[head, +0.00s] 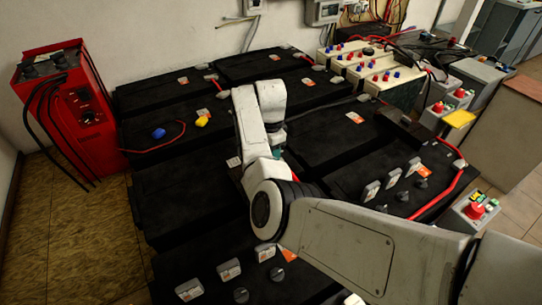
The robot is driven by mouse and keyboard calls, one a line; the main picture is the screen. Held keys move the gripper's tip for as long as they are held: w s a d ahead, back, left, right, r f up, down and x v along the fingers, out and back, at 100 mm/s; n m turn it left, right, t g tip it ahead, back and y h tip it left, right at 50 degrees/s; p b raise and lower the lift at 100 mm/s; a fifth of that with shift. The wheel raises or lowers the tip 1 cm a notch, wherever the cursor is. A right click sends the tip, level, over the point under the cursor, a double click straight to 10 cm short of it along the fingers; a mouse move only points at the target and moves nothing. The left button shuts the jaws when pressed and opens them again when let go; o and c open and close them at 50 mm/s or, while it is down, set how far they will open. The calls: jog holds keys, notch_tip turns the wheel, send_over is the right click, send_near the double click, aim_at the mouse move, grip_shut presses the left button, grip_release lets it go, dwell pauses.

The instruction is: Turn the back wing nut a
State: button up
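I cannot single out the back wing nut with certainty. Small grey fittings (372,190) stand upright on the black battery at the right, beside dark round knobs (420,183). Similar grey fittings (229,269) stand on the front battery. A blue piece (158,133) and a yellow piece (202,121) lie on the back left battery (165,115); they are too small to identify. My white arm reaches from the lower right to the middle of the batteries and bends there. My gripper is hidden behind my own arm links, as is whatever lies under it.
A red charger (62,100) with black cables stands at the left. Cream boxes with red and blue knobs (378,78) stand at the back right. Grey boxes with red buttons (475,209) line the right side. Red cables cross the batteries. The floor (65,220) at the left is clear.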

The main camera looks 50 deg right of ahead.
notch_tip(320, 180, up, 9)
dwell(0.3)
dwell(0.5)
